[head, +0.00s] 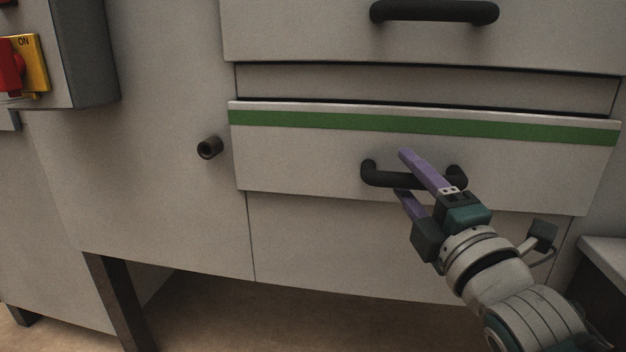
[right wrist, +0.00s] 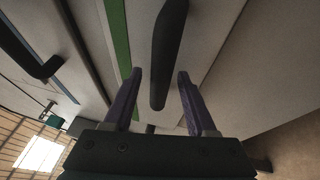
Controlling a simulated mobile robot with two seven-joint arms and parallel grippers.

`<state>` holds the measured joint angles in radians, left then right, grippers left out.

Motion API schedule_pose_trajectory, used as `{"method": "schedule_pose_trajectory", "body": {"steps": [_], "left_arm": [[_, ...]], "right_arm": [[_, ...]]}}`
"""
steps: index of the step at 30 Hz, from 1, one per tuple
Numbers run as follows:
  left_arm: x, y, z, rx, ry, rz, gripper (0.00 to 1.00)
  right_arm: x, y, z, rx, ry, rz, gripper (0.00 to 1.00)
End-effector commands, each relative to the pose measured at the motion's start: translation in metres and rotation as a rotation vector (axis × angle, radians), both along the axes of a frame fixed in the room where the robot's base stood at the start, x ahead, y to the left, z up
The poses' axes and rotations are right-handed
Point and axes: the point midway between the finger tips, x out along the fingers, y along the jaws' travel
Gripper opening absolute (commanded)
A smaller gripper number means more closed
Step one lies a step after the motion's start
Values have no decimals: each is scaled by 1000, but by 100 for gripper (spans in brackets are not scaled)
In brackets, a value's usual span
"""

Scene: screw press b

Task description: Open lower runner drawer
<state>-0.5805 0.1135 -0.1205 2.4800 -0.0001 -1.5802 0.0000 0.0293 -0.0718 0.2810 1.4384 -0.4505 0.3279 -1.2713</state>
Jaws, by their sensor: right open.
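The lower runner drawer (head: 300,155) has a pale front with a green stripe along its top. My right gripper (head: 403,172) is open at this handle, one purple finger above the bar and one below. In the right wrist view the bar lies between the fingers (right wrist: 160,73), with gaps on both sides. The upper finger hides part of the handle. My left gripper is not in view.
An upper drawer (head: 300,35) with a black handle (head: 435,13) is above. A black round knob (head: 209,147) sits on the panel to the left. A red and yellow switch (head: 22,65) is at far left. A dark leg (head: 120,300) stands below the cabinet, over open floor.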

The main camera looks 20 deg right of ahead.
Motion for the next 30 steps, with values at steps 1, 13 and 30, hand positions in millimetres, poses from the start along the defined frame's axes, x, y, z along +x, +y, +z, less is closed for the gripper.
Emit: {"method": "schedule_pose_trajectory", "body": {"steps": [1, 13, 30], "left_arm": [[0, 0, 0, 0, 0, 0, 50], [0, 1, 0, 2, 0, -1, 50], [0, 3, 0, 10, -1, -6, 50]], "right_arm": [[1, 0, 0, 0, 0, 0, 57], [1, 0, 0, 1, 0, 0, 33], [0, 0, 0, 1, 0, 0, 0]]}}
